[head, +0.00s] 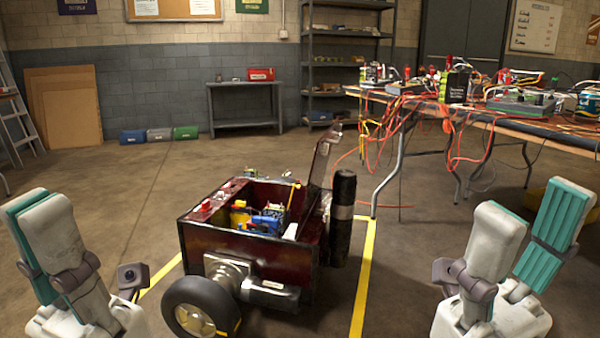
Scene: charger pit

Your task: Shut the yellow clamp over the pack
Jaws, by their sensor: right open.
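A dark red wheeled machine (250,258) stands open-topped on the floor in front of me. Inside it sits a blue pack (268,221) with a yellow block (240,214) beside it. A thin yellow piece (292,194), which looks like the clamp, stands raised behind the pack; its lower end is hard to make out. My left gripper (40,200) is empty, left of the machine and apart from it; its fingers overlap in this view, so its opening is unclear. My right gripper (535,205) is open and empty, well right of the machine.
A table (520,121) with electronics and hanging red cables is behind at the right. Yellow lines (363,285) mark the floor. The floor at left is clear.

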